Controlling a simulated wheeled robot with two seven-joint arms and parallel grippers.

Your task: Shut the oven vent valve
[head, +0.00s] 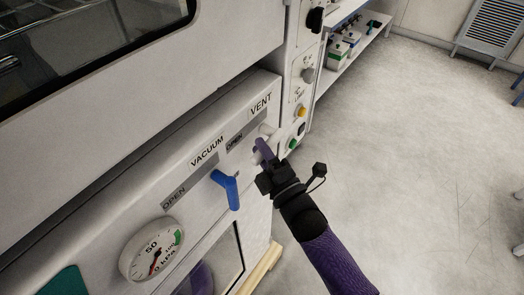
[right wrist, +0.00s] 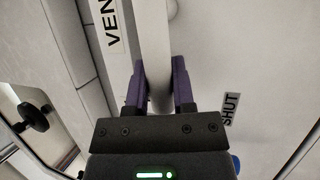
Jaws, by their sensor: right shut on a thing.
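The vent valve (head: 266,130) is on the front panel below the VENT label (head: 261,104); only a small pale part shows in the head view, and the gripper hides the rest. In the right wrist view its pale straight lever (right wrist: 156,40) runs down from the top edge between my purple fingertips. My right gripper (head: 263,151) is shut on this lever, one finger on each side, as the right wrist view (right wrist: 158,88) shows. A SHUT label (right wrist: 230,108) lies to the right of the fingers, apart from the lever. My left gripper is not in view.
The blue vacuum valve lever (head: 229,190) hangs down left of my right gripper, under the VACUUM label (head: 206,152). A pressure gauge (head: 151,249) sits lower left. A switch panel (head: 301,90) with a yellow button stands beyond. Open floor (head: 420,160) lies to the right.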

